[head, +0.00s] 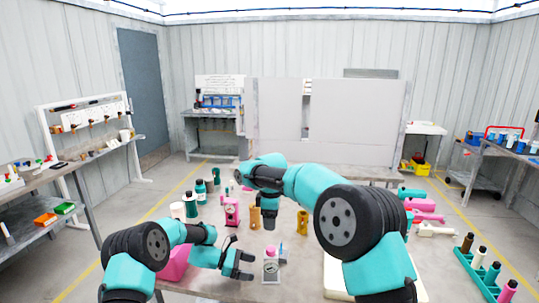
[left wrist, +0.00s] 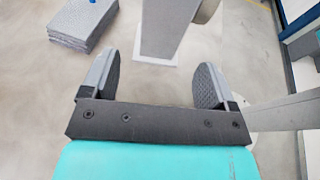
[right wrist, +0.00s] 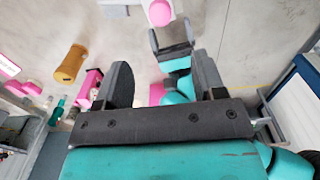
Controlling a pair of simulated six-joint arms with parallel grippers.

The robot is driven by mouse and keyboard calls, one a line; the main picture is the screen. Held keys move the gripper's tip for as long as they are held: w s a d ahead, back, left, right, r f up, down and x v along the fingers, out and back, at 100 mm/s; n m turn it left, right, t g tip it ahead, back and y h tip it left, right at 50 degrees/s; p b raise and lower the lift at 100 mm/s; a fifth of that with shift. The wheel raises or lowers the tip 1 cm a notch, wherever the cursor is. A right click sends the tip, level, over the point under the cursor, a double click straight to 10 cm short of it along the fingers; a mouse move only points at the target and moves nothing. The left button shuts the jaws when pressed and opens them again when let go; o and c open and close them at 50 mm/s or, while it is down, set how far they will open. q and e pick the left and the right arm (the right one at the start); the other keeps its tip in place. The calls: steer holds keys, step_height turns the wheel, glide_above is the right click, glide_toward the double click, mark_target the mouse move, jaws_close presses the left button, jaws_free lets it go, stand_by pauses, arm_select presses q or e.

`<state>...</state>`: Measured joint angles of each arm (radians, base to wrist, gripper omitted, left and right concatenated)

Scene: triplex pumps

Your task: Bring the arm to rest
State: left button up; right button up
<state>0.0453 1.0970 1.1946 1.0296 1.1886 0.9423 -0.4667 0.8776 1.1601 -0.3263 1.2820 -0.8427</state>
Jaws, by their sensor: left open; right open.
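My left gripper (head: 238,258) is low at the front of the table in the head view, open and empty. In the left wrist view its fingers (left wrist: 155,80) stand wide apart over bare floor. My right gripper (head: 268,215) hangs down over the middle of the table, near the ochre cylinders. In the right wrist view its fingers (right wrist: 162,82) are apart with nothing held between them. My left gripper (right wrist: 172,48) shows beyond them there. A pale pink-capped gauge unit (head: 270,266) stands just right of my left gripper; whether they touch is unclear.
A pink gauge unit (head: 231,211) and ochre cylinders (head: 302,222) stand mid-table. Several dark-capped bottles (head: 190,206) are at the left. Pink and teal parts (head: 425,206) lie at the right, near a teal rack (head: 480,262). Grey slabs (left wrist: 82,22) sit on the floor.

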arm_select(q)
steer(key=shift+a+r, duration=0.1)
steer(key=shift+a, duration=0.15)
